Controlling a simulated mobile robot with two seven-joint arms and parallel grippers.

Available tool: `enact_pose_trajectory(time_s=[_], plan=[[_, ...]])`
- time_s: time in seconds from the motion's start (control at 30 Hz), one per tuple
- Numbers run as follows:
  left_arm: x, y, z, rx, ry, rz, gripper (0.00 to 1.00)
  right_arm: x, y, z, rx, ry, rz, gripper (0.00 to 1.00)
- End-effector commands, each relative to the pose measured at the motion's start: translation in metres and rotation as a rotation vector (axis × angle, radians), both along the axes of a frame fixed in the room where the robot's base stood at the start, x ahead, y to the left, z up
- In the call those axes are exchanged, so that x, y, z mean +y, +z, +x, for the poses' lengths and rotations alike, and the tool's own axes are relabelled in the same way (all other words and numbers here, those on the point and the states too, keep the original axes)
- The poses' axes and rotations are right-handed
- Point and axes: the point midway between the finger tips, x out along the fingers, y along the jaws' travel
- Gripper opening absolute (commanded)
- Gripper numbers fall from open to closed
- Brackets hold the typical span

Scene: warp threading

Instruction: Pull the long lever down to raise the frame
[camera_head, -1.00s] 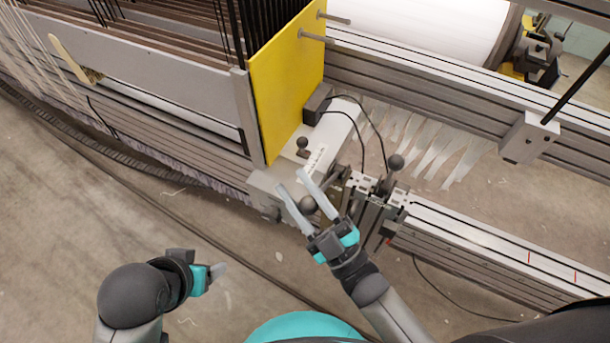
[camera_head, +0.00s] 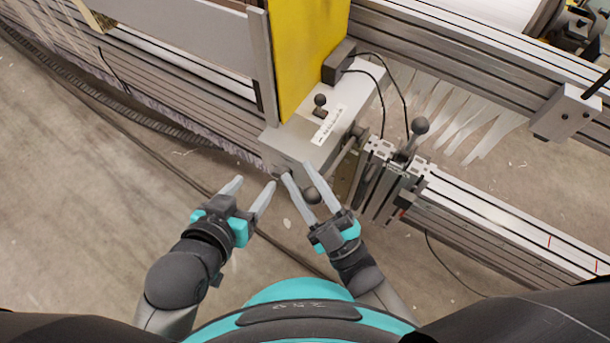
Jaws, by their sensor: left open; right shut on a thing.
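A long lever with a round black knob (camera_head: 311,194) comes out from the front side of the grey metal box (camera_head: 318,130) at the loom's corner. My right gripper (camera_head: 298,173) has its pale fingers on either side of this knob and is shut on it. The fingers hide part of the lever. My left gripper (camera_head: 250,188) is open and empty, just left of the right one, with its fingers pointing toward the box. The frame is not clearly identifiable in this view.
A small black knob (camera_head: 320,100) stands on the box, and another ball-topped lever (camera_head: 420,126) rises from the rail bracket to the right. A yellow panel (camera_head: 305,50) stands behind. A metal rail (camera_head: 510,230) runs right.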

Motion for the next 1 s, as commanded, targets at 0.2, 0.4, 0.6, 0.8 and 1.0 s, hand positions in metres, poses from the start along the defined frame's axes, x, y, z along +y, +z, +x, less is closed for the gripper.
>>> enact_pose_trajectory(time_s=[0.2, 0.4, 0.6, 0.8, 1.0], plan=[[-0.0019, 0.0003, 0.0006, -0.016, -0.002, -0.009, 0.64, 0.0066, -0.0064, -0.0054, 0.012, 0.015, -0.006, 0.00], [-0.0020, 0.0003, 0.0006, -0.016, -0.002, -0.009, 0.64, 0.0066, -0.0075, -0.0056, 0.015, 0.015, -0.008, 0.00], [-0.0019, -0.0002, 0.0004, -0.014, -0.002, -0.009, 0.64, 0.0066, -0.0078, -0.0057, 0.017, 0.015, -0.009, 0.53], [-0.0006, -0.0020, -0.0009, -0.008, 0.000, -0.005, 0.64, 0.0053, -0.0062, -0.0045, 0.011, 0.013, -0.007, 0.71], [-0.0006, -0.0008, -0.0003, -0.013, 0.001, -0.007, 0.64, 0.0043, -0.0044, -0.0033, 0.006, 0.010, -0.005, 0.71]])
